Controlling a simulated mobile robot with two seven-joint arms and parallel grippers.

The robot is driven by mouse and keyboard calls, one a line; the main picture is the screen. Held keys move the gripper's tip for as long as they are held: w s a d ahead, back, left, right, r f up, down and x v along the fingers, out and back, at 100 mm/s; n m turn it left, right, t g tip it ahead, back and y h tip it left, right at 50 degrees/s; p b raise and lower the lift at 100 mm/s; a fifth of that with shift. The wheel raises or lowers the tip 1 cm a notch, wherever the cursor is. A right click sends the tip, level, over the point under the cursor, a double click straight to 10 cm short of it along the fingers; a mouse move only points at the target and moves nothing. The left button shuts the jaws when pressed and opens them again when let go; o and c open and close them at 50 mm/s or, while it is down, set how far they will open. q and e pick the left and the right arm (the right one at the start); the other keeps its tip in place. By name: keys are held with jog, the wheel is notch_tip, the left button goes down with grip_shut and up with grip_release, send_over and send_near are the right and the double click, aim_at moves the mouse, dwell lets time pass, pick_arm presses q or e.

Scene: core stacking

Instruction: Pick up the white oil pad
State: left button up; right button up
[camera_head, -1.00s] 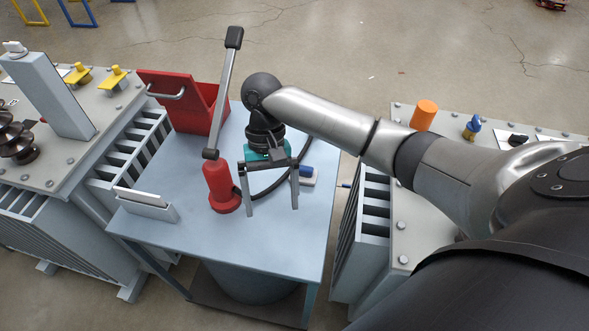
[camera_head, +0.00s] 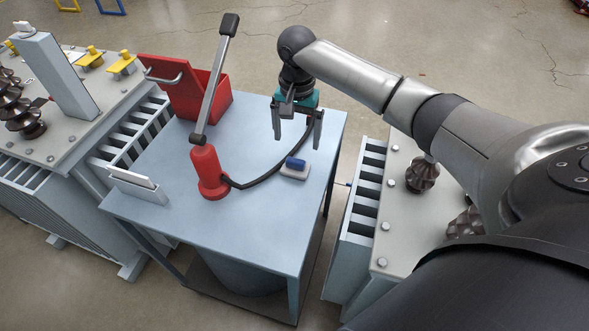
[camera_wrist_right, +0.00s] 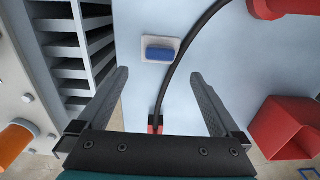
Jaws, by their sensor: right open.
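A small white pad with a blue block or grip on top (camera_head: 294,170) lies on the blue-grey table near its right edge. It also shows in the right wrist view (camera_wrist_right: 160,58), beyond the fingertips. My right gripper (camera_head: 297,143) is open and empty above the table, its fingers pointing down, apart from the pad. In the right wrist view the open fingers (camera_wrist_right: 160,75) straddle empty space, with the pad ahead between them. A thin white piece (camera_head: 135,179) stands in a grey holder at the table's left front. My left gripper is out of view.
A red pump (camera_head: 207,170) with a long lever stands on the table (camera_head: 235,230). Its black hose (camera_head: 262,180) curves close beside the pad. A red open box (camera_head: 200,92) sits at the back left. Finned grey units flank the table.

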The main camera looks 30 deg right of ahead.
aim_at(296, 160)
notch_tip(296, 160, down, 4)
jog(key=shift+r+b, duration=0.25)
jog(key=shift+b, duration=0.1)
jog(key=f, duration=0.1)
jog(key=f+b, duration=0.1)
jog(key=f, duration=0.1)
jog(key=f+b, duration=0.1)
jog(key=f, duration=0.1)
jog(key=shift+s+a, duration=0.25)
jog(key=shift+a, duration=0.05)
jog(key=shift+c, duration=0.4)
jog(key=shift+r, duration=0.1)
jog(key=c, duration=1)
jog(key=shift+r, duration=0.1)
notch_tip(296, 160, up, 20)
jog(key=p, duration=0.5)
jog(key=shift+p, duration=0.4)
